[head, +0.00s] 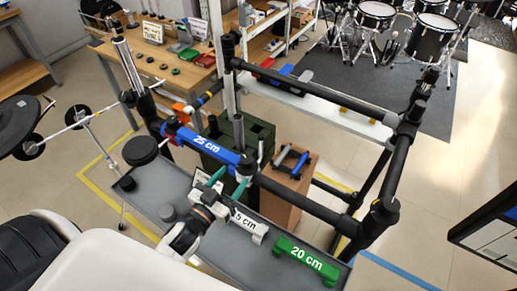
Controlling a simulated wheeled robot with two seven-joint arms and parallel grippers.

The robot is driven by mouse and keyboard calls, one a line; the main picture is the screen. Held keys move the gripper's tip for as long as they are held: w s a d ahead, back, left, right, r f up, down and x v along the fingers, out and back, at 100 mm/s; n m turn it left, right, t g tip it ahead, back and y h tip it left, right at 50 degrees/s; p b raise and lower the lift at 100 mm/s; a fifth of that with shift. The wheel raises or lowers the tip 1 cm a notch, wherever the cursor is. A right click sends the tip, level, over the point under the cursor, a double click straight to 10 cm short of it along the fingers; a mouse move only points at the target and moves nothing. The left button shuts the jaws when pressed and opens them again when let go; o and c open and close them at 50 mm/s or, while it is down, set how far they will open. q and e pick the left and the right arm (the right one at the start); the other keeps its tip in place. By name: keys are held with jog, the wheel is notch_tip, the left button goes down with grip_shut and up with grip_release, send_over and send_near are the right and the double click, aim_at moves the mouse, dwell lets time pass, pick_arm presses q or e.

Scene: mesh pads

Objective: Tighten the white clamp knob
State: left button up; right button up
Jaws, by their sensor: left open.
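My left gripper (226,184) reaches in from the bottom, with its teal fingers apart and nothing seen between them. It is just in front of the black tube frame (300,196), near the right end of the blue spacer marked 25 cm (208,141). A white spacer (248,224), its label partly hidden and reading "5 cm", is close to the right of the gripper. I cannot surely pick out the white clamp knob; it may be hidden or too small to tell. My right gripper is not in view.
A dark green crate (259,136) and a brown box (290,176) stand behind the front tube. Drums (428,45) stand at the back right.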

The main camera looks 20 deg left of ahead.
aim_at(248, 157)
pick_arm(q)
jog(key=w, duration=0.3)
jog(key=w+p, duration=0.1)
jog(key=shift+w+d+r, duration=0.1)
jog(key=shift+w+r, duration=0.15)
jog(key=shift+w, duration=0.05)
jog(key=w, duration=0.4)
jog(key=shift+w+d+f+p, duration=0.2)
jog(key=shift+w+d+p, duration=0.05)
jog(key=shift+d+p, duration=0.1)
jog(key=shift+w, duration=0.6)
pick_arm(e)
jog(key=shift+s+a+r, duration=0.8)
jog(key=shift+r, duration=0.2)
pick_arm(q)
jog(key=shift+c, duration=0.3)
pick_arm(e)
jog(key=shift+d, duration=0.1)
pick_arm(q)
jog(key=c, duration=0.9)
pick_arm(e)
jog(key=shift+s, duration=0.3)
